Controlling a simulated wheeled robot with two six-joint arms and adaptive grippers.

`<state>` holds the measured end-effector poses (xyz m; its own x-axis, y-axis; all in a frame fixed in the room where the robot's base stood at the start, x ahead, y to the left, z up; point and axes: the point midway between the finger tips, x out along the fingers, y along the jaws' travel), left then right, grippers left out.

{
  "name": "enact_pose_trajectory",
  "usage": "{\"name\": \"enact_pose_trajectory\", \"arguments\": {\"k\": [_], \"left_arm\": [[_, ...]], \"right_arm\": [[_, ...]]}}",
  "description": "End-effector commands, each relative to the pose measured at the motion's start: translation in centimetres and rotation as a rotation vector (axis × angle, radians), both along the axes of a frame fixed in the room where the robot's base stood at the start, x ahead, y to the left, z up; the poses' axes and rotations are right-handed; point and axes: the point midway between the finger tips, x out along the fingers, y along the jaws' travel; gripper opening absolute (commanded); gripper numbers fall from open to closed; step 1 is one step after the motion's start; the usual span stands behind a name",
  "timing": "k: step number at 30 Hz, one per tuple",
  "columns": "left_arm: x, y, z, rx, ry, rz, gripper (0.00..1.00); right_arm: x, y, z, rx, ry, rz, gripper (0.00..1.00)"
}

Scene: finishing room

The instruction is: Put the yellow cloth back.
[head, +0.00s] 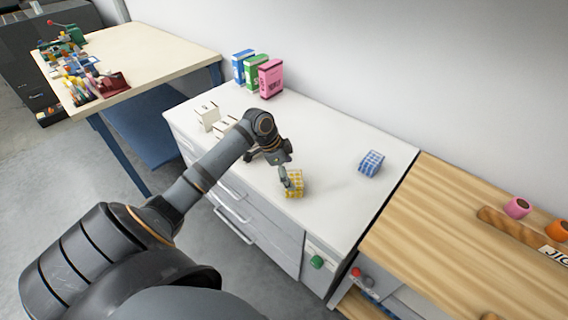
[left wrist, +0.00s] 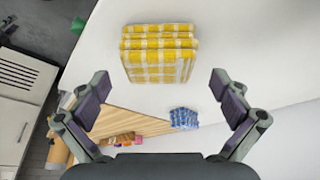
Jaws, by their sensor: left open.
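The yellow cloth (head: 293,184) is a folded yellow-and-white checked stack on the white cabinet top, near its front edge. In the left wrist view the yellow cloth (left wrist: 158,52) lies ahead of the fingertips, centred between them in the picture. My right gripper is not in view.
A blue checked cloth (head: 371,163) lies to the right on the white cabinet top (head: 330,150). Blue, green and pink boxes (head: 270,78) stand at the back, with small white boxes (head: 207,115) at the left. A wooden bench (head: 450,230) adjoins at the right.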

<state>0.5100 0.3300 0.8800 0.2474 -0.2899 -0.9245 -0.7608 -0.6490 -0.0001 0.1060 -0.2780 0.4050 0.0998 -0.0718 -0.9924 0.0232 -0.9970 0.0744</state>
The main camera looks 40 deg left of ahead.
Motion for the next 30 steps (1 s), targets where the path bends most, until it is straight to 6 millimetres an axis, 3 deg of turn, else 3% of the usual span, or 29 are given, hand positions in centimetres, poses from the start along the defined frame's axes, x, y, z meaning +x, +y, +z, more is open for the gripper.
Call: {"name": "enact_pose_trajectory", "arguments": {"k": [6,12,30], "left_arm": [[-1.3,1.7,4.9,0.008,-0.001,-0.001,1.00],[-2.0,2.4,7.3,0.003,0.001,0.001,1.00],[-2.0,2.4,7.7,-0.001,0.001,0.001,1.00]], "right_arm": [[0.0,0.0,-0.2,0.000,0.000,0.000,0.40],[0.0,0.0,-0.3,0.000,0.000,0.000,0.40],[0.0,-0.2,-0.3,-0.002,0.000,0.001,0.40]]}}
